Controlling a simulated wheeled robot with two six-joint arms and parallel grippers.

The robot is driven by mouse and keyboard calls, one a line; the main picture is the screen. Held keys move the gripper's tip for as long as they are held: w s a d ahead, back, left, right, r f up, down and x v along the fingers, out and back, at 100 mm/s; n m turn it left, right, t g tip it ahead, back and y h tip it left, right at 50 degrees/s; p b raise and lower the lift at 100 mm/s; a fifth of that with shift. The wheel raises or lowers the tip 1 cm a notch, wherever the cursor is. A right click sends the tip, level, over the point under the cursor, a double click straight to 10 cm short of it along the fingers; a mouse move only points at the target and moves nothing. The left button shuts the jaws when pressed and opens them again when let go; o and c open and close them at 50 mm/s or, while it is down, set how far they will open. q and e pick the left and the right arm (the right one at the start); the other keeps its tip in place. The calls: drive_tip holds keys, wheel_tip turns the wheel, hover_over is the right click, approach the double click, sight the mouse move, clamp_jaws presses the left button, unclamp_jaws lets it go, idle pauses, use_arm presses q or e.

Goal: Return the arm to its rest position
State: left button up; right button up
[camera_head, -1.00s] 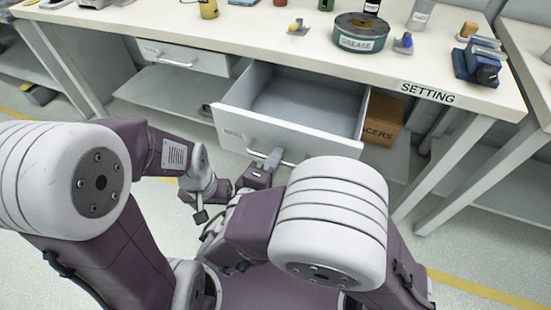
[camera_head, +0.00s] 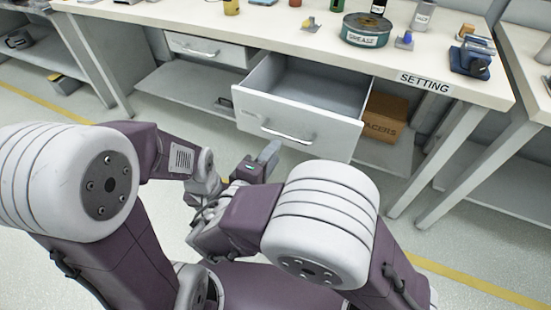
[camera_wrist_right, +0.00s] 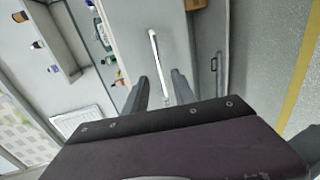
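My right gripper (camera_head: 268,154) is in front of the open drawer (camera_head: 250,106), just below its handle (camera_head: 286,136) in the head view. My right arm (camera_head: 320,215) is bent in front of my body. My left arm (camera_head: 165,150) is folded on the left; its fingers are not clear to see.
The bench (camera_head: 300,50) carries a grease tin (camera_head: 367,30), bottles and a blue vise-like tool (camera_head: 470,58). A second drawer (camera_head: 210,50) is shut. A cardboard box (camera_head: 384,117) sits on the shelf below. The floor in front of the bench is clear.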

idle(0.5)
drive_tip(key=d+f+m+g+h, duration=0.2)
drive_tip(key=d+f+g, duration=0.1)
drive_tip(key=d, duration=0.3)
drive_tip(key=d+f+m+g+h, duration=0.1)
drive_tip(key=d+f+g, duration=0.2)
drive_tip(key=d, duration=0.4)
drive_tip(key=s+d+f+m+g+y, duration=0.8)
drive_tip(key=s+d+m, duration=0.15)
drive_tip(key=m, duration=0.25)
wheel_tip(320, 180, up, 38)
drive_tip(key=p, duration=3.7)
drive_tip(key=shift+w+d+f+n, duration=0.15)
drive_tip(key=shift+w+f+n, duration=0.15)
drive_tip(key=shift+w, duration=0.15)
